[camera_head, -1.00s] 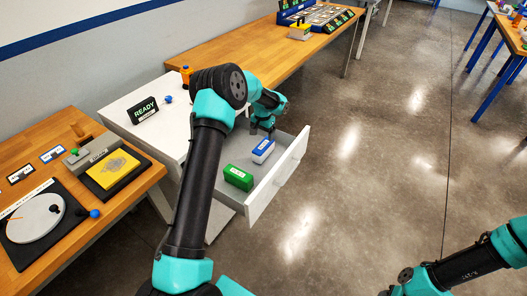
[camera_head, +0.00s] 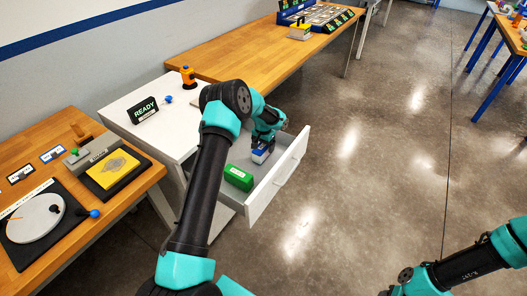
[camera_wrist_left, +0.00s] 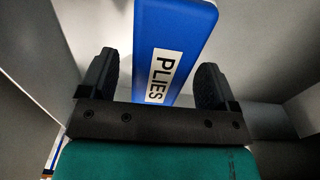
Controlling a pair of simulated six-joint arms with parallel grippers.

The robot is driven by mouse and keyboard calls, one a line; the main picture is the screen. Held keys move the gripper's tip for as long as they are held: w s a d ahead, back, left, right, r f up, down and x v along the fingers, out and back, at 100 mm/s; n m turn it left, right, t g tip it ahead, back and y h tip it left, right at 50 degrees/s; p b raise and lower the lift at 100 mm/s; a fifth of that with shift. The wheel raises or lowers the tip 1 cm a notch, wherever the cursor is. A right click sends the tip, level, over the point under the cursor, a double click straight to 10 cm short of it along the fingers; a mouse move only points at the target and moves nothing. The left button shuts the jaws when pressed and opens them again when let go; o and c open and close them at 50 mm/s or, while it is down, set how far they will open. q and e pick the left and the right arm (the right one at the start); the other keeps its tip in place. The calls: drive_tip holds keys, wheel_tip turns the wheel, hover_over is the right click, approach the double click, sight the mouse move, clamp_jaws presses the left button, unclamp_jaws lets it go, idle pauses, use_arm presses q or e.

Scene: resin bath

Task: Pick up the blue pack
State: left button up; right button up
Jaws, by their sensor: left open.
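The blue pack (camera_head: 260,155) lies in the open drawer (camera_head: 263,199), partly hidden under my left gripper (camera_head: 263,143) in the head view. A green pack (camera_head: 238,177) lies in the drawer nearer to me. My right arm shows at the lower right of the head view, but its gripper fingers are not in view.
The drawer walls stand close around the packs. A white cabinet top holds a READY sign (camera_head: 144,109), a blue knob and an orange item (camera_head: 188,77). Wooden benches stand left and behind.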

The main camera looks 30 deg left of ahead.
use_arm(q)
drive_tip(key=shift+f, duration=1.3)
drive_tip(key=shift+c, duration=0.4)
drive_tip(key=c, duration=1.1)
